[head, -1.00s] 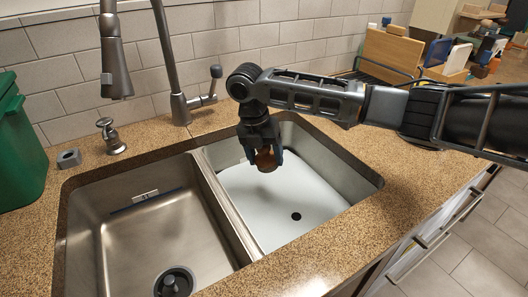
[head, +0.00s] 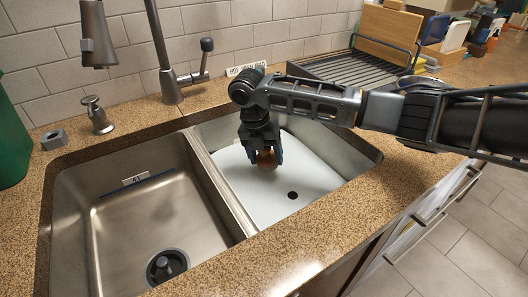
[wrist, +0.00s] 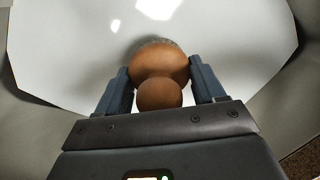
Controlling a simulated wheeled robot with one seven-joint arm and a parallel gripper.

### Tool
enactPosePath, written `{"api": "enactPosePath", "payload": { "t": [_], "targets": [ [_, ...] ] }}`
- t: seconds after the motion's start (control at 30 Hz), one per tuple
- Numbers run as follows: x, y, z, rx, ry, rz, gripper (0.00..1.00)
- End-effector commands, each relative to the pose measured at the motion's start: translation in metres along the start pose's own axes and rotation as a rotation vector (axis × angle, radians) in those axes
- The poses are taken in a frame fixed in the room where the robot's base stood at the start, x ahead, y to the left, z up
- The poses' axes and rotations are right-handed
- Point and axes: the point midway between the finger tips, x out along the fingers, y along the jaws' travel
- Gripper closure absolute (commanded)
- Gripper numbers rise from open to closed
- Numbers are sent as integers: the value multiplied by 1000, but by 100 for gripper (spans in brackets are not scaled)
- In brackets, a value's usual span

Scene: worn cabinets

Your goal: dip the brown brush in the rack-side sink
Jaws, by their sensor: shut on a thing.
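My gripper (head: 266,160) is shut on the brown brush (head: 267,159), over the right-hand basin. The wrist view shows the brush (wrist: 158,72) as a round brown knob and wider body between the two fingers (wrist: 158,85), with a thin edge of bristles at its far side. The rack-side sink (head: 345,150) is the right basin, the one nearer the dish rack. A white sheet-like surface (head: 240,185) with a dark round hole lies in it. I cannot tell whether the bristles touch that surface.
The left steel basin (head: 125,235) is empty with a dark drain, beyond a narrow divider (head: 217,185). A tap (head: 170,85) stands behind. A dish rack (head: 360,68) with a wooden board (head: 388,30) is at the back right. A green bin (head: 12,140) is at the left.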

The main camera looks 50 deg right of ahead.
Motion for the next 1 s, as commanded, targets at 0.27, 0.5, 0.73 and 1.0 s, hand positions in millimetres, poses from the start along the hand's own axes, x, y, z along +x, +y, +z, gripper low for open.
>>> {"api": "enactPosePath", "payload": {
  "t": [0.27, 0.5, 0.73, 1.0],
  "targets": [
    [25, 0, 0, 1, 1, 0, 56],
    [42, 0, 0, 2, 0, -1, 56],
    [49, 0, 0, 1, 0, 0, 56],
    [49, 0, 0, 1, 0, 0, 56]
  ]
}}
